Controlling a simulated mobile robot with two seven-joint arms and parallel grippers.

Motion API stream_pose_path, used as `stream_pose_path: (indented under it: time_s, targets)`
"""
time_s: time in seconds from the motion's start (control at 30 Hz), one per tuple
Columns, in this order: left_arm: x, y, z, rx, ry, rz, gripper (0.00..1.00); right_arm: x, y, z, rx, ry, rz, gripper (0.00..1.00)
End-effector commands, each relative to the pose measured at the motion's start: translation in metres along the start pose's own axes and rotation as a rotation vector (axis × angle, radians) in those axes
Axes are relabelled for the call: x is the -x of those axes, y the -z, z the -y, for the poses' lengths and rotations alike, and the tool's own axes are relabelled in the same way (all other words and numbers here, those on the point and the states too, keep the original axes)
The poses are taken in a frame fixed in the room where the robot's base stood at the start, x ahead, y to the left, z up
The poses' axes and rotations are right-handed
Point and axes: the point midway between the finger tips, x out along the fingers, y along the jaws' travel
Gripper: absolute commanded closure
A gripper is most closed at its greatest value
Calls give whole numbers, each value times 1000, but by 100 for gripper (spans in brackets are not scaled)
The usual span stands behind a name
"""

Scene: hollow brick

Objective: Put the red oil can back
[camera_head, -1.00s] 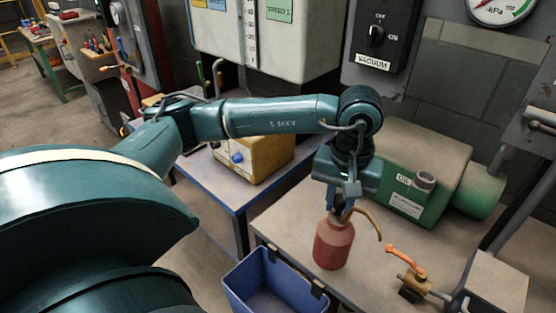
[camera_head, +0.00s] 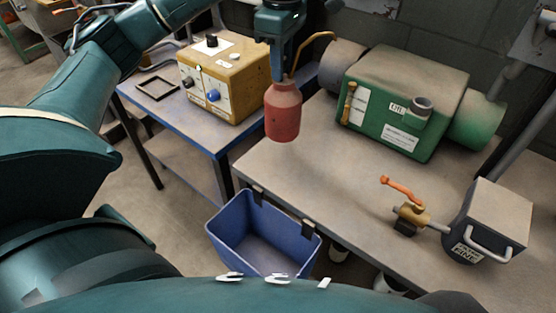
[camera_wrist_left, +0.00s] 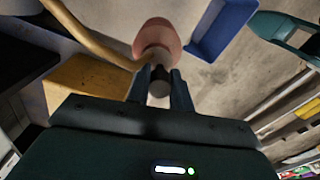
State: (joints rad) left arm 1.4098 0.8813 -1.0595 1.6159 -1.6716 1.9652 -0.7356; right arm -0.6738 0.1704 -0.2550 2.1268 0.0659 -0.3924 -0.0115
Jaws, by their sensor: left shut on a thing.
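The red oil can (camera_head: 283,112) with its thin curved brass spout (camera_head: 314,46) hangs upright in my left gripper (camera_head: 281,76). My left gripper is shut on the can's neck from above. In the head view the can shows in front of the back left part of the grey bench, near the blue table's right end, and looks held up in the air. In the left wrist view, the red can (camera_wrist_left: 157,36) lies just beyond the two fingers (camera_wrist_left: 160,88), with the spout running to the upper left. My right gripper is not in view.
A black square frame (camera_head: 158,98) lies on the blue table (camera_head: 190,125), left of a yellow box with knobs (camera_head: 222,75). A blue bin (camera_head: 228,235) hangs at the grey bench (camera_head: 330,175). The green pump (camera_head: 400,100) and orange-handled valve (camera_head: 404,190) stand on the bench.

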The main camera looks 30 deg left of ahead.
Motion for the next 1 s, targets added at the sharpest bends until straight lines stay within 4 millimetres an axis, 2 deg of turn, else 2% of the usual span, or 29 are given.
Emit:
stream_pose_path:
  time_s: [0.1, 0.23, 0.5, 1.0]
  targets:
    - [4, 6, -4, 104, -2, 8, 100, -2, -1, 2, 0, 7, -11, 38]
    - [1, 9, -5, 161, 3, 10, 100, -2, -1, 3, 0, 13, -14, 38]
    - [-44, 9, -4, 168, 5, 9, 100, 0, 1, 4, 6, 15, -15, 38]
    - [-93, 8, -5, 166, 1, 11, 100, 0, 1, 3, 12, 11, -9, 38]
